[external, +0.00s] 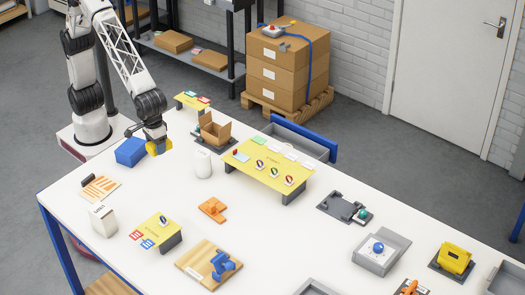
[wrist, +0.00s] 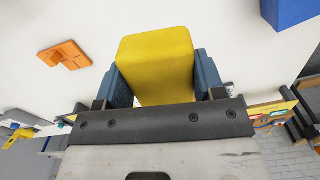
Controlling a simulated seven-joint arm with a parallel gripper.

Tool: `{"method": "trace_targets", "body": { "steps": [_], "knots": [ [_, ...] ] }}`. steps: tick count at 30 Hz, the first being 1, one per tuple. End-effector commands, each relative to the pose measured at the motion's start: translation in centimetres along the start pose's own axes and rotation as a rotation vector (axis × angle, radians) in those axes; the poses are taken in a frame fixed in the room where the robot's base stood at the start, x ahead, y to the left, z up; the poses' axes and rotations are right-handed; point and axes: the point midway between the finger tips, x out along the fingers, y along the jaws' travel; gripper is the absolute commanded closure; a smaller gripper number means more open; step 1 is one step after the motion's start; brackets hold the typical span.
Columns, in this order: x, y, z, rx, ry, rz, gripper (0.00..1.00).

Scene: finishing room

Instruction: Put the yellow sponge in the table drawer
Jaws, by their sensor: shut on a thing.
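My gripper (external: 154,137) is above the back left part of the white table, near the blue block. It is shut on the yellow sponge (external: 159,147). In the wrist view, the sponge (wrist: 155,65) sits between the two blue-grey fingers of my gripper (wrist: 160,72). The table drawer (external: 299,140) is a grey tray with a blue front at the table's back edge. It is pulled out, and the part of its inside that I see looks empty. The drawer is to the right of my gripper, beyond the open cardboard box and the yellow raised board.
An open cardboard box (external: 214,132), a white container (external: 203,164) and a yellow raised board (external: 270,164) stand between my gripper and the drawer. A blue block (external: 130,152) is close to my gripper. An orange part (external: 212,209) lies mid-table, with bare table around it.

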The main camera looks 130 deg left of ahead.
Motion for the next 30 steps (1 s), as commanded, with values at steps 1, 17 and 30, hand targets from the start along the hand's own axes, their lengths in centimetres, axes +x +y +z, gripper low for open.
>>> {"method": "trace_targets", "body": {
  "steps": [1, 17, 30],
  "knots": [
    [0.1, 0.4, -0.7, 0.013, 0.0, -0.002, 0.59],
    [-0.8, 6.6, -13.3, 0.304, 0.0, -0.001, 0.59],
    [-1.1, 10.3, -27.7, 0.604, 0.0, -0.001, 0.59]
  ]
}}
